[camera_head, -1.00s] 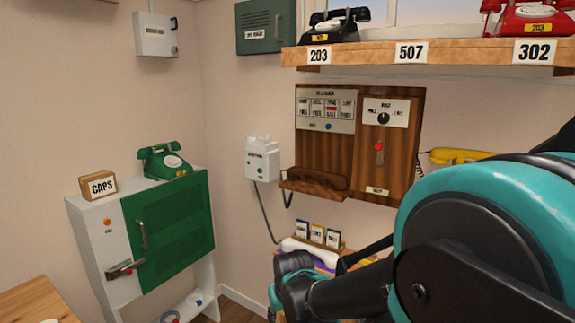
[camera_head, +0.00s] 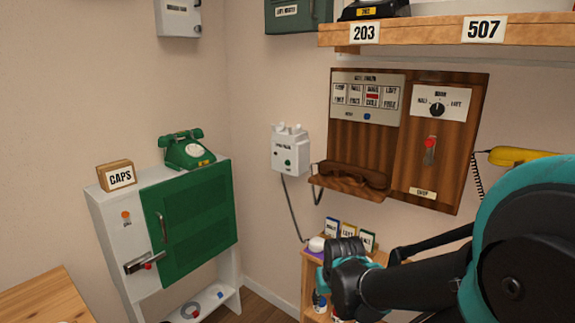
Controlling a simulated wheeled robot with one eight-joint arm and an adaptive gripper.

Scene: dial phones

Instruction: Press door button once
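No label I can read clearly says door. A white wall box (camera_head: 290,150) with a small green button (camera_head: 287,163) hangs left of the wooden phone panel (camera_head: 400,140); its label is too small to read surely. The panel has a blue button (camera_head: 367,117), a black knob (camera_head: 437,109) and a red-tipped lever (camera_head: 430,143). An orange button (camera_head: 126,214) is on the white-and-green cabinet (camera_head: 117,240). My gripper (camera_head: 340,250) is at the dark arm end, low centre, below and right of the white box and apart from it. Its fingers are not clear.
A small wooden stand (camera_head: 312,275) with coloured cards is behind my arm end. A shelf (camera_head: 400,33) with number tags juts out above the panel. A green phone (camera_head: 187,150) sits on the cabinet. A wooden table (camera_head: 40,297) edge is at lower left.

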